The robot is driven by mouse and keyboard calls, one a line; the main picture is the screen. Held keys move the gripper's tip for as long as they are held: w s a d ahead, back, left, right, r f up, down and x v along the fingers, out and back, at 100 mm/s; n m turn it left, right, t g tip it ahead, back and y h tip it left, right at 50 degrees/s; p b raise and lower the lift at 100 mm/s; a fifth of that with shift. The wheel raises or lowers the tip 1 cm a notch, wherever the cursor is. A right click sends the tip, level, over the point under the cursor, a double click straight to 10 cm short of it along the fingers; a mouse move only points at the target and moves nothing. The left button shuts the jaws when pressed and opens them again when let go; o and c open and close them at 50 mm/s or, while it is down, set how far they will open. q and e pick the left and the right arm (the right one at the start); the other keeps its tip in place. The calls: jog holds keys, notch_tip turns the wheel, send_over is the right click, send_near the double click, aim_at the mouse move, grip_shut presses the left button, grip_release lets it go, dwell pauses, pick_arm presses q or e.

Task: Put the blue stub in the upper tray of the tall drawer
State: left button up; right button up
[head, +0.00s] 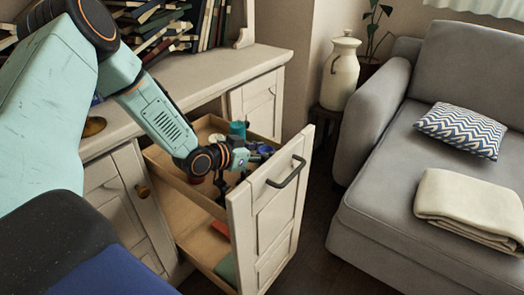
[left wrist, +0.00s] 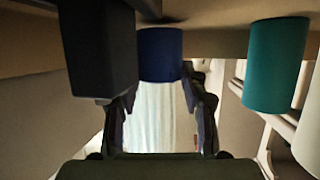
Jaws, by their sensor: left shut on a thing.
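The tall drawer (head: 270,210) is pulled out, with an upper tray (head: 165,168) and a lower level. My left gripper (head: 256,158) reaches over the upper tray from the left, lying nearly level. It is shut on the blue stub (head: 265,150). In the left wrist view, the blue stub (left wrist: 160,55) shows as a short cylinder between the fingers (left wrist: 160,118), at the brownish surface along the picture's top. I cannot tell whether it touches the tray floor. The gripper hides part of it in the head view. My right gripper is out of view.
A teal cylinder (head: 237,129) stands in the upper tray beside my gripper. A dark block (left wrist: 97,45) is close on the other side. Red (head: 220,228) and green (head: 226,267) things lie in the lower level. The drawer front's handle (head: 287,172) sticks out; a sofa (head: 420,215) stands right.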

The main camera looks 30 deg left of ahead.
pick_arm(q)
jog(key=o, duration=1.2)
jog(key=shift+c, duration=0.2)
jog(key=shift+r, duration=0.2)
jog(key=p+v, duration=1)
jog(key=v, duration=0.2)
jog(key=shift+r+p, duration=0.3)
jog(key=shift+r, duration=0.15)
jog(key=shift+d, duration=0.1)
